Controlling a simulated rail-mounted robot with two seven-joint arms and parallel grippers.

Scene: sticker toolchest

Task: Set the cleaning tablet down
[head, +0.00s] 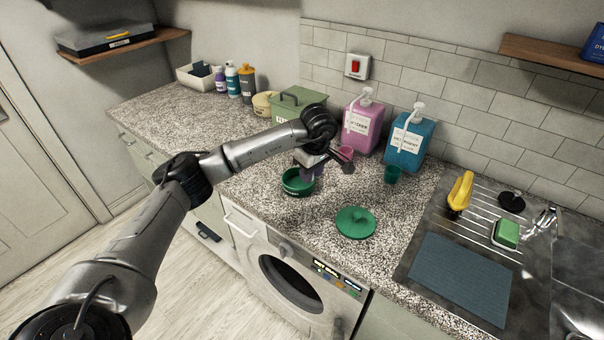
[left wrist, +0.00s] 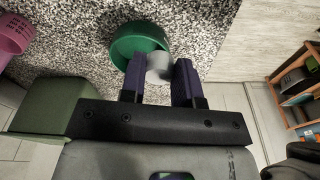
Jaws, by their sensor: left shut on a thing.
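My left gripper (head: 313,172) reaches over the counter from the left and is directly above the open green tub (head: 293,188). In the left wrist view its two purple-lined fingers (left wrist: 159,82) are shut on a small whitish round tablet (left wrist: 159,66). The tablet overlaps the rim of the green tub (left wrist: 122,42) in that view; how high it is above the tub is hard to tell. In the head view the tablet is hidden by the gripper. A round green lid (head: 355,223) lies flat on the counter, right of the tub. My right gripper does not show.
The sink drainer (head: 490,215) is at right. The counter around the lid is free. A washing machine (head: 262,240) is below.

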